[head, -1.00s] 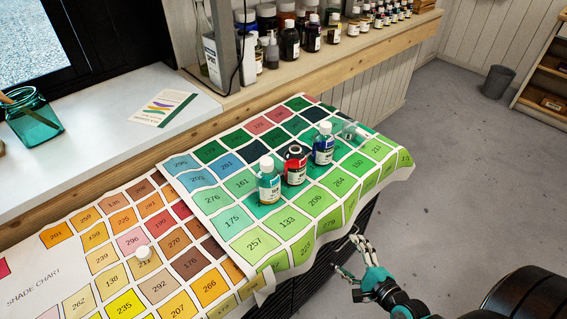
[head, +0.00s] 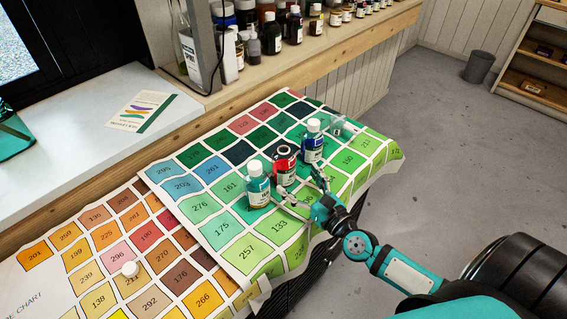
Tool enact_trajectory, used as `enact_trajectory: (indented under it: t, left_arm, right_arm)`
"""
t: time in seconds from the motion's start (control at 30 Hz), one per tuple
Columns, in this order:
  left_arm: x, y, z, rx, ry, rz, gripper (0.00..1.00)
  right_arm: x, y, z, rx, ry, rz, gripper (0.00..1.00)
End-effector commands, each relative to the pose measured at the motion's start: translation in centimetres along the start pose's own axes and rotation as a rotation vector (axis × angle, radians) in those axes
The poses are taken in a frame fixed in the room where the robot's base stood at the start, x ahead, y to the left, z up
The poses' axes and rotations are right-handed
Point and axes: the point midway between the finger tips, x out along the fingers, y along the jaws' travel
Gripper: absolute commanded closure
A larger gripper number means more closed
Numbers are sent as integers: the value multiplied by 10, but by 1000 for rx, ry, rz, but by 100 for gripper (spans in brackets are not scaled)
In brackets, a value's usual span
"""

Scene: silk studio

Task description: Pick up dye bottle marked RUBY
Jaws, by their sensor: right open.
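Three small dye bottles stand upright in a row on the shade chart (head: 233,246). The middle one is a red bottle (head: 284,167) with a dark, uncapped mouth; it looks like the RUBY one, but its label is too small to read. A teal bottle (head: 258,186) with a white cap stands to its left, and a blue bottle (head: 312,143) with a white cap to its right. My right gripper (head: 302,184) is open, its fingers spread just in front of the red bottle, with nothing between them. My left gripper is out of view.
A clear object (head: 344,128) lies behind the blue bottle. A shelf (head: 300,60) with several bottles runs along the back. The chart hangs over the table's front edge.

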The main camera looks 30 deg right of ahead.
Motion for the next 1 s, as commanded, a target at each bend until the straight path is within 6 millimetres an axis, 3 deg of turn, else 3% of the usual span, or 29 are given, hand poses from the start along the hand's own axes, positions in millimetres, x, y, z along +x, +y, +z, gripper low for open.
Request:
enact_trajectory:
  t: [0.27, 0.6, 0.87, 1.0]
  left_arm:
    - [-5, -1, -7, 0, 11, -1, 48]
    - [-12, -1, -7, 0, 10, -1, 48]
    - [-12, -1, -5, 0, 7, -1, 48]
    - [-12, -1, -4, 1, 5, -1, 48]
  right_arm:
    - [22, 0, 1, -1, -1, 1, 14]
    - [69, 1, 0, -1, 1, 1, 14]
    - [72, 1, -1, -1, 2, 2, 14]
    - [72, 1, -1, -1, 2, 2, 30]
